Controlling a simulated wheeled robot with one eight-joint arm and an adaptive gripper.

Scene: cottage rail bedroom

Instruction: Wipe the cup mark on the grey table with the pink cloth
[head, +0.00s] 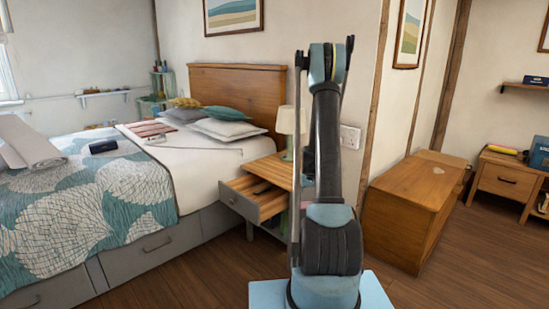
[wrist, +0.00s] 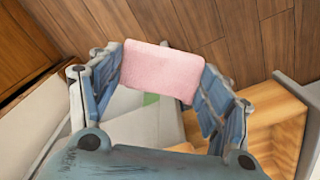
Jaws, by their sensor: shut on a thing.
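In the wrist view the pink cloth (wrist: 162,72) is a small flat pad held between the fingertips of my gripper (wrist: 161,75). The gripper is shut on it, and the cloth looks clear of the surfaces below. A pale grey surface (wrist: 130,103) with a green patch lies below, partly hidden by the fingers; I cannot tell whether it is the grey table. No cup mark can be made out in either view. In the head view my upright arm fills the middle, and neither the gripper nor the cloth can be made out.
A wooden nightstand (head: 268,168) with an open drawer (head: 262,205) and a lamp (head: 290,121) stands beside the bed (head: 140,185). The drawer also shows in the wrist view (wrist: 272,118). A wooden chest (head: 405,215) stands right of my arm. Bare floor (head: 450,275) lies at the front right.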

